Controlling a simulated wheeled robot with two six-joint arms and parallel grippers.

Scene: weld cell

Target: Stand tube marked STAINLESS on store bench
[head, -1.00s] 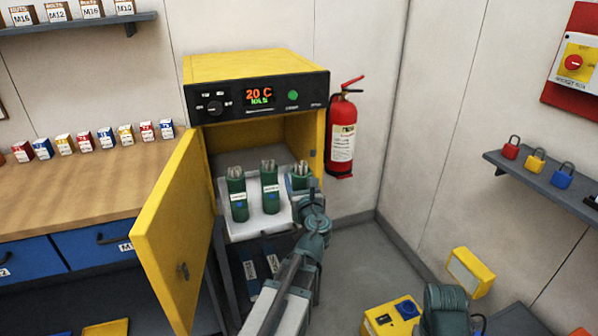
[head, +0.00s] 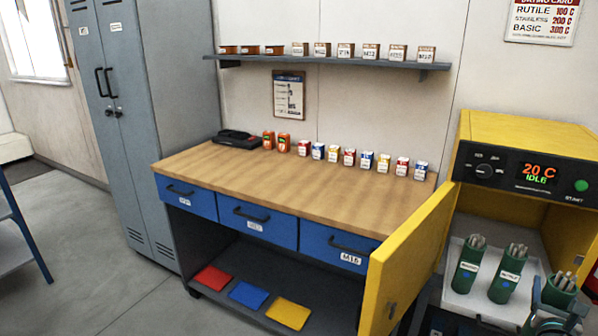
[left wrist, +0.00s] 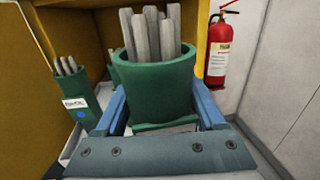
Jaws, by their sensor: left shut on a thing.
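My left gripper (head: 552,318) is at the lower right corner of the head view. It is shut on a green tube of rods (head: 561,289), seen upright and close between blue fingers in the left wrist view (left wrist: 155,80). The marking on this tube is hidden. Two other green tubes, a left one (head: 466,268) and a middle one (head: 507,277), stand on the oven's pale tray; their labels are too small to read surely. A wood-topped bench (head: 290,185), perhaps the store bench, stands left of the oven. My right gripper is not in view.
The yellow oven (head: 530,130) has its door (head: 405,270) swung open toward the bench, beside its right end. Small boxes (head: 350,157) and a black device (head: 237,139) line the bench's back edge. The bench top's front is clear. A fire extinguisher (left wrist: 220,50) hangs nearby.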

